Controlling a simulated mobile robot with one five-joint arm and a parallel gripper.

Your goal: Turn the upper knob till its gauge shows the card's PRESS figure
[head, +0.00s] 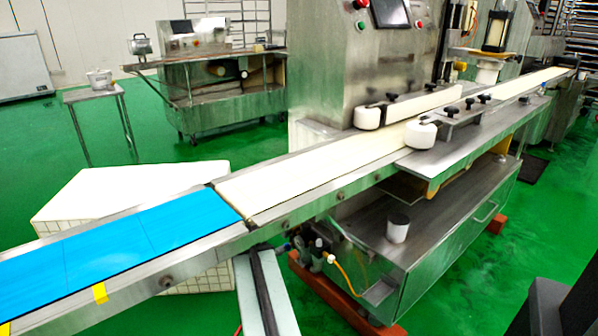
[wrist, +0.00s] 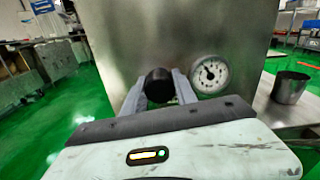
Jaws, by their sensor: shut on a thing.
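A round black knob (wrist: 159,85) sits in front of a steel panel in the wrist view. My gripper (wrist: 159,92) is shut on it, with one grey finger on each side. A round white-faced gauge (wrist: 210,73) is just right of the knob. Its dark needle seems to point to the upper left, but its figures are too small to read. I cannot make out the card with the PRESS figure in either view. In the head view, small air fittings (head: 318,246) show low under the conveyor; the knob cannot be told apart there.
A cup (wrist: 290,87) stands on a steel surface right of the gauge. In the head view, a pale cup (head: 398,228) stands on the machine's lower shelf. The conveyor, with blue belt (head: 120,240) and white belt (head: 310,170), runs above. Green floor (head: 480,290) is open at the right.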

